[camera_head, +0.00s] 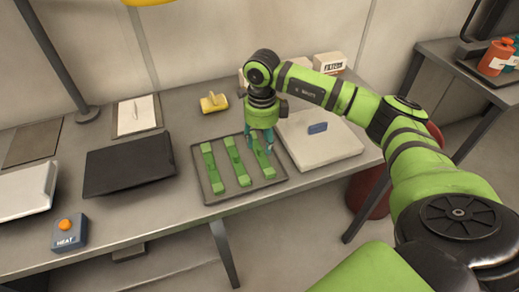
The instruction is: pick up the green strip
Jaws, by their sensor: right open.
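Several green strips lie side by side on a dark tray on the table. The left strip (212,168), the middle strip (237,160) and the right strip (264,160) each carry raised green blocks. The tray (218,200) has a low rim. My right gripper (262,148) points down over the right strip, with its fingers around or just above the strip's upper part. The jaws are open. Whether the fingers touch the strip I cannot tell. My left gripper is not in view.
A pale board with a blue block (317,128) lies right of the tray. A black panel (130,166) and a blue HEAT box with an orange button (69,234) are to the left. A yellow object (214,102) sits behind the tray.

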